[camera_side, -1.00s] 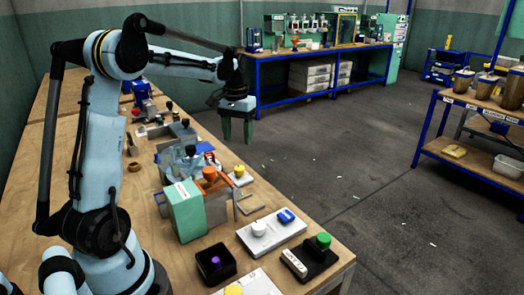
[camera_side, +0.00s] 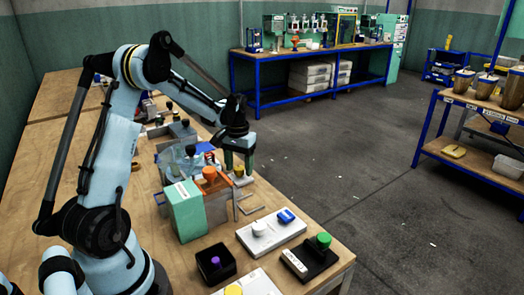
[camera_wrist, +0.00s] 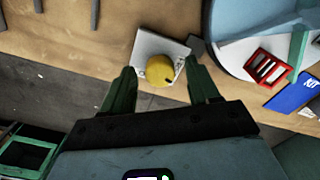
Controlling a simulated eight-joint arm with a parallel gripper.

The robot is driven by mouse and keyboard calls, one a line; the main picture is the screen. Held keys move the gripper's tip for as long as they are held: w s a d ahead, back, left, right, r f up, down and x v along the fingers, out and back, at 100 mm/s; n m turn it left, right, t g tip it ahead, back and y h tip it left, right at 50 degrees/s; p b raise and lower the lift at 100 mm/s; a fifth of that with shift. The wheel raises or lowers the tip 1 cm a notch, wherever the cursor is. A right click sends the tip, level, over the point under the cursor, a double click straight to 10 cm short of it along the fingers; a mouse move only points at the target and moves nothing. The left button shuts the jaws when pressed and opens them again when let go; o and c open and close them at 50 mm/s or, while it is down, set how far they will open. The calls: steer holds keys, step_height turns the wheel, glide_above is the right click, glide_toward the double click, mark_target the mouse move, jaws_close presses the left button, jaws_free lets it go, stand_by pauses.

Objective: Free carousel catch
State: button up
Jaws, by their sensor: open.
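A yellow knob (camera_wrist: 160,71) sits on a small pale plate (camera_wrist: 147,45) in the wrist view. In the side view the knob (camera_side: 239,171) shows at the bench edge, right of the carousel. My gripper (camera_wrist: 162,80) is open, with one green finger on each side of the knob in the wrist view. In the side view my gripper (camera_side: 238,158) points down over the plate; I cannot tell whether the fingers touch the knob. The round carousel (camera_wrist: 232,50) lies right of the knob in the wrist view, with a red slotted piece (camera_wrist: 268,68) on it.
A green box (camera_side: 185,211) and an orange knob (camera_side: 209,173) stand beside the carousel. Nearer are a white panel with a blue button (camera_side: 286,215), a black base with a green knob (camera_side: 323,240) and a dark box with a purple knob (camera_side: 215,262). The floor to the right is open.

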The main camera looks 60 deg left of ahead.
mark_target(239, 168)
steer(key=c, duration=1)
steer(key=shift+n, duration=1.5)
steer(key=shift+c, duration=0.2)
steer(key=o, duration=1)
steer(key=shift+o, duration=0.2)
steer(key=shift+r, duration=0.1)
step_height(239, 168, up, 12)
